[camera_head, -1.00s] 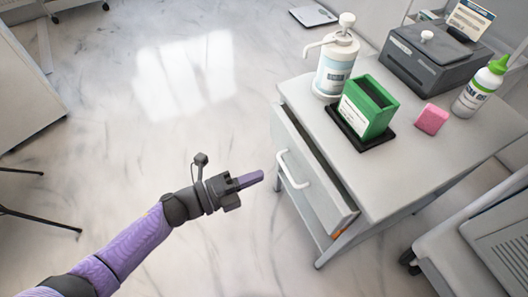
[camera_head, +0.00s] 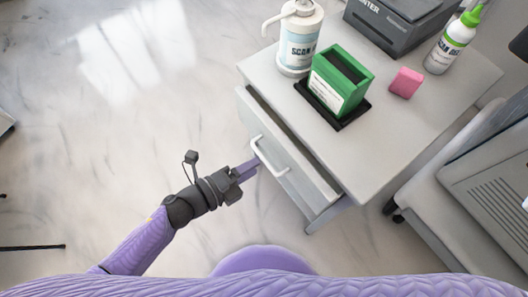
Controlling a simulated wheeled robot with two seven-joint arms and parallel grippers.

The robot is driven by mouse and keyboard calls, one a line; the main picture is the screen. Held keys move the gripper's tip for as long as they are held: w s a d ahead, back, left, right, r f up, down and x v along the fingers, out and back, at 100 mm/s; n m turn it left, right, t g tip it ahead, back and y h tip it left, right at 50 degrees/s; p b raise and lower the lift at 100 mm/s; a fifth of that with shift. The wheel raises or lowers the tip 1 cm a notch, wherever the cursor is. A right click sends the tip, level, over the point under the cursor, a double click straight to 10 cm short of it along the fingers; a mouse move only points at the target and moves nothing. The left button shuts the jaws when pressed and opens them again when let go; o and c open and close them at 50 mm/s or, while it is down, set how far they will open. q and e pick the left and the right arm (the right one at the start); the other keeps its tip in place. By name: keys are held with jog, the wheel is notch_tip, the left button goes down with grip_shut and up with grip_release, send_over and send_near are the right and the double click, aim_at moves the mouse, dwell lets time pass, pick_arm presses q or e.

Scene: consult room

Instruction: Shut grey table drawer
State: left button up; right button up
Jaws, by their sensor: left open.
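The grey table (camera_head: 415,112) stands right of centre. Its top drawer (camera_head: 288,160) is partly pulled out, with a dark gap between its front and the tabletop. A white bar handle (camera_head: 268,157) is on the drawer front. The inside of the drawer is mostly hidden. My right gripper does not show.
On the tabletop are a white pump bottle (camera_head: 299,42), a green box (camera_head: 340,82) on a black tray (camera_head: 352,119), a pink block (camera_head: 406,82), a green-capped bottle (camera_head: 452,42) and a dark grey device (camera_head: 392,24). A grey chair (camera_head: 440,195) stands at right.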

aim_at(265, 160)
pick_arm(q)
jog(key=b+x, duration=0.1)
jog(key=x, duration=0.3)
jog(key=shift+w+d, duration=0.15)
jog(key=shift+d, duration=0.05)
grip_shut()
dwell(1.2)
